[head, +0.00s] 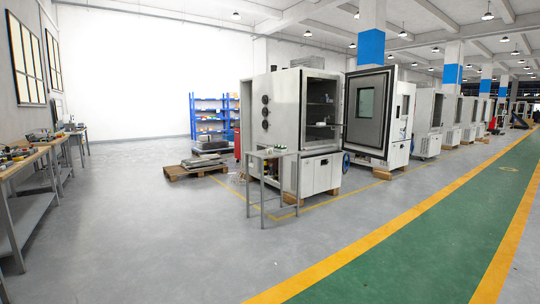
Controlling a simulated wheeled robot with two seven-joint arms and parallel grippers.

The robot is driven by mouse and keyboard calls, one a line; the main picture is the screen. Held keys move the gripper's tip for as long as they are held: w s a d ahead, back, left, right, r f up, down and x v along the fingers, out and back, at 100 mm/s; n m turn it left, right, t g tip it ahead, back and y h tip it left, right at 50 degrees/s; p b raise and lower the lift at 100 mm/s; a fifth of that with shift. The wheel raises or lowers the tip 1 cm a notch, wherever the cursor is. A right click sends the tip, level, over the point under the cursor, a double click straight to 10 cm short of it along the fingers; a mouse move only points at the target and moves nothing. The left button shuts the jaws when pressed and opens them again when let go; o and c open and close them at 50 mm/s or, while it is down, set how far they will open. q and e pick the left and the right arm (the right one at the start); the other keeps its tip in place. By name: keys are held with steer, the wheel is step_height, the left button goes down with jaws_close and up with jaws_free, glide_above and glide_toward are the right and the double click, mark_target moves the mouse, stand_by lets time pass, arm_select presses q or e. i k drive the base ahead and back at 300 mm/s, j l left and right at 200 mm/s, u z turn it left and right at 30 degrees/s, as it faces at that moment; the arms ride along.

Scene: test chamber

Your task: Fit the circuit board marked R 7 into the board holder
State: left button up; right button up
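A small grey metal table (286,157) stands in front of an open test chamber (287,105). Small green and white items (277,149) lie on its top; they may be circuit boards, but they are too small to tell, and no R 7 marking can be read. Inside the chamber, shelves show, with a small light-coloured item (322,124) on one of them. I cannot tell whether it is the board holder. Neither of my grippers is in view.
The chamber door (370,112) is swung open to the right. A pallet with grey slabs (203,163) lies left of the chamber. Workbenches (22,160) line the left wall. Blue shelves (208,115) stand behind. The grey floor and green walkway (420,240) in front are clear.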

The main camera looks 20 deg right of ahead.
mark_target(320, 124)
steer(key=i+l+z, duration=0.35)
steer(key=i+z, duration=0.15)
steer(key=i, duration=0.25)
steer(key=i+l+z, duration=0.1)
steer(key=i+z, duration=0.25)
steer(key=i, duration=2.8)
steer(key=i+u, duration=0.15)
steer(key=i, duration=0.35)
steer(key=i+l+u, duration=0.15)
steer(key=i, duration=0.35)
steer(key=i+l+u, duration=0.1)
steer(key=i, duration=0.4)
steer(key=l, duration=0.1)
